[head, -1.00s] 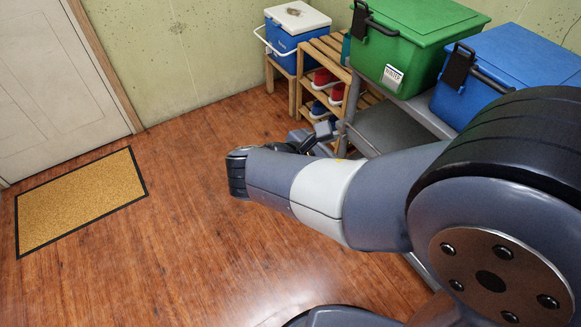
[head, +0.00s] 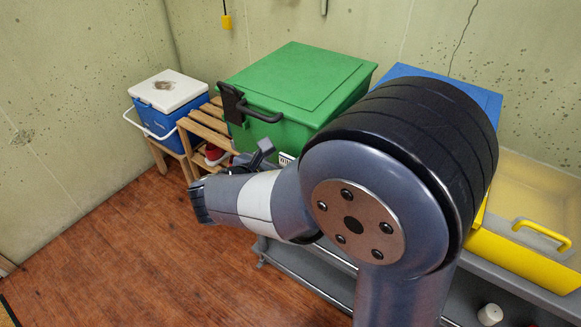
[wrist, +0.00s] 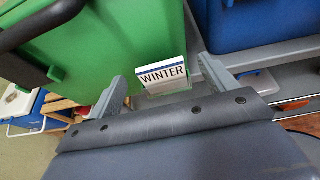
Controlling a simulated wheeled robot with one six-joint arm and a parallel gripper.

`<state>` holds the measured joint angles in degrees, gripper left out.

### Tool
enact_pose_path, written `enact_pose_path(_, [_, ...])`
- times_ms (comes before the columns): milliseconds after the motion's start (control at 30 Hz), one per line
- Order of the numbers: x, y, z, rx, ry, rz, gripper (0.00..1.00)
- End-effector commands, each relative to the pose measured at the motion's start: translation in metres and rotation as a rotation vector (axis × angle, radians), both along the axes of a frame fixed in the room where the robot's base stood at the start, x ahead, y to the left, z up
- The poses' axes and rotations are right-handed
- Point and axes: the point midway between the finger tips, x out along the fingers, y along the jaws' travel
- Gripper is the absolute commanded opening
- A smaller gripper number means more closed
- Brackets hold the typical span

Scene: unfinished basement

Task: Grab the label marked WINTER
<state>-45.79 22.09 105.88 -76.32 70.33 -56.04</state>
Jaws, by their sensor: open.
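The WINTER label (wrist: 164,76) is a white card with dark letters and a blue top edge, on the front of the green box (wrist: 105,40). In the wrist view it shows between my gripper's two fingers (wrist: 162,72), which stand apart and hold nothing. I cannot tell how far beyond the fingertips it is. In the head view the green box (head: 295,80) stands on a grey rack, and only a bit of the label (head: 286,159) shows past my arm. My gripper (head: 262,152) is partly hidden behind my arm there.
A blue box (head: 415,72) is right of the green one, with a yellow-handled bin (head: 530,250) farther right. A wooden shoe rack (head: 205,125) and a blue-and-white cooler (head: 170,105) stand left. The green box's black latch (wrist: 35,30) is left of my fingers. Open floor lies front left.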

Motion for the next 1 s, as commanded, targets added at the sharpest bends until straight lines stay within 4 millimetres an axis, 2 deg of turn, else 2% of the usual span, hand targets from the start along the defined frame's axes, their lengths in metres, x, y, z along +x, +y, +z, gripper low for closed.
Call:
enact_pose_path(100, [0.0071, -0.0054, -0.0041, 0.0, 0.0, -0.001, 0.8])
enact_pose_path(367, [0.0083, -0.0057, -0.0042, 0.0, 0.0, 0.001, 0.8])
enact_pose_path(900, [0.0081, -0.0056, -0.0043, 0.0, 0.0, 0.001, 0.36])
enact_pose_path(1000, [0.0081, -0.0056, -0.0042, 0.0, 0.0, 0.001, 0.32])
